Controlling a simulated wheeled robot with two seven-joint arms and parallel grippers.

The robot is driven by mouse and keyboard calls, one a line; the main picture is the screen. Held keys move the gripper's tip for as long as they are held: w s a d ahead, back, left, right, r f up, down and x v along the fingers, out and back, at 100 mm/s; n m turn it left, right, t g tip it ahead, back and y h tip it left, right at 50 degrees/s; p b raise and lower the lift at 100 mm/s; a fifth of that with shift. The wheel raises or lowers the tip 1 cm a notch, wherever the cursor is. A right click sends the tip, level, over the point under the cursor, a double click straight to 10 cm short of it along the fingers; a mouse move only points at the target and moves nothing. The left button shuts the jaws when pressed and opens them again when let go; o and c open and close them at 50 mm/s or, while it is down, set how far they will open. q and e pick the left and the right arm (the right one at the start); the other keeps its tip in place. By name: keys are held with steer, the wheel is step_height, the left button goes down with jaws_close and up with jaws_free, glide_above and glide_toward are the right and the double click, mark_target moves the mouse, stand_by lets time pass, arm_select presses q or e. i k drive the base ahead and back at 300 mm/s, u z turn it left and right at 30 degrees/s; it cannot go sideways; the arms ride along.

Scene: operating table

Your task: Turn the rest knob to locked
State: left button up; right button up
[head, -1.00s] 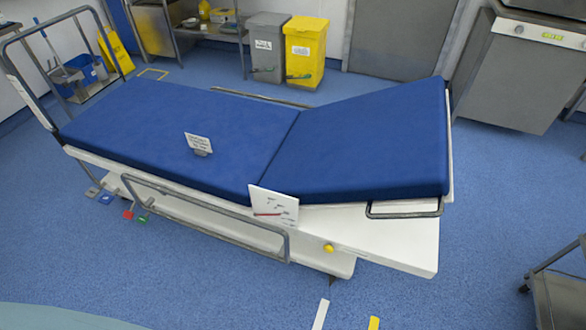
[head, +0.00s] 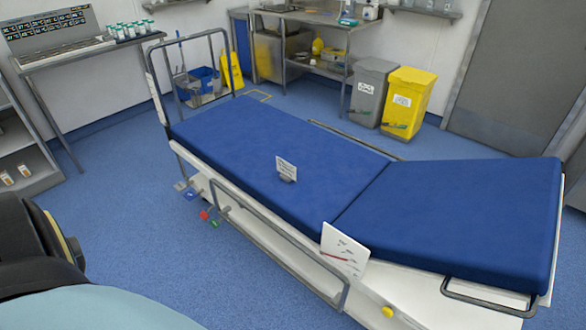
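The operating table has a blue mattress (head: 270,160) with a raised, tilted rest section (head: 460,205) at its right end. A yellow knob (head: 388,311) sits on the white side of the frame below the rest, near the bottom edge of the view. Its locked or unlocked setting is too small to tell. A white plate (head: 343,250) with small marks and a red line stands at the mattress edge, above and left of the knob. Neither of my grippers is in view.
A side rail (head: 262,215) runs along the near side. Red, green and blue pedals (head: 204,215) sit low at the left. Grey (head: 369,95) and yellow (head: 405,105) bins stand behind. Blue floor is clear in front.

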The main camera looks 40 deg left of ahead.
mark_target(387, 310)
steer(key=u, duration=0.15)
steer(key=k, duration=0.95)
steer(key=u, duration=1.55)
steer(key=i, duration=0.85)
steer(key=z, duration=0.9)
steer(key=i, duration=0.55)
steer(key=z, duration=0.5)
